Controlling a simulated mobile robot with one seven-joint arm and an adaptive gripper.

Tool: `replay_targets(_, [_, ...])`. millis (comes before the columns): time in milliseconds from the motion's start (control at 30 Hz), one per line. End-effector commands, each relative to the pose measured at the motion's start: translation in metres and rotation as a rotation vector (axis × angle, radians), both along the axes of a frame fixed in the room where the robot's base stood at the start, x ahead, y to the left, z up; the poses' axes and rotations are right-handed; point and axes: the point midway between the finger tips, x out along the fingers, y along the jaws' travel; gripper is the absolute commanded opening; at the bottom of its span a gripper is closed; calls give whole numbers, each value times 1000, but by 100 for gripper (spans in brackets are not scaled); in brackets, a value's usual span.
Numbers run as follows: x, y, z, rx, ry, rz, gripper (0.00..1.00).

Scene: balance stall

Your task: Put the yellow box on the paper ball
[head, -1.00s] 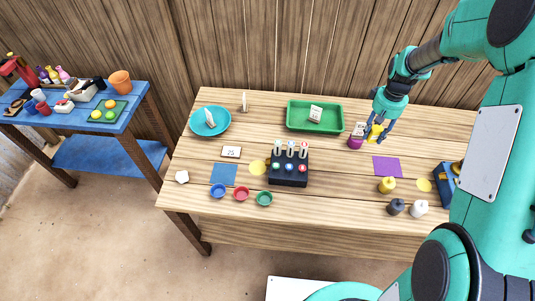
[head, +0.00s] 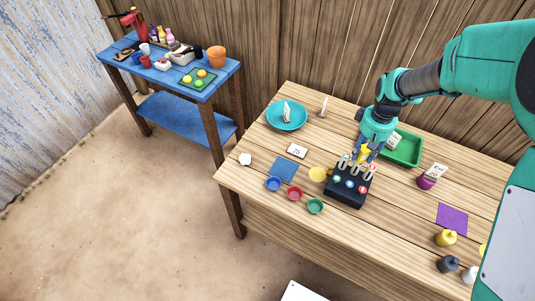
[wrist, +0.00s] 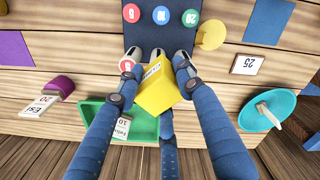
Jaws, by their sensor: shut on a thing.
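The yellow box (head: 363,155) is held between the fingers of my gripper (head: 366,152), above the back edge of the black block with coloured buttons. In the wrist view the yellow box (wrist: 158,95) sits tilted between the fingers of my gripper (wrist: 155,65), with a white label on its face. The paper ball (head: 245,159) is a small white lump near the table's left edge, well to the left of my gripper. Nothing rests on it. It does not show in the wrist view.
Between gripper and paper ball lie the black block (head: 350,186), a yellow disc (head: 317,174), a blue square (head: 285,169) and a card (head: 297,151). A teal plate (head: 272,121) stands behind. Small coloured bowls (head: 294,193) line the front. A green tray (head: 409,150) is right.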

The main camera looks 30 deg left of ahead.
Motion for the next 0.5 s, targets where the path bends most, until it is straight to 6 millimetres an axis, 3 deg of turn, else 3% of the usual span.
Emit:
replay_targets(100, [-16, 36, 0, 0, 0, 77, 9])
replay_targets(500, [-77, 141, 1, 1, -1, 316, 9])
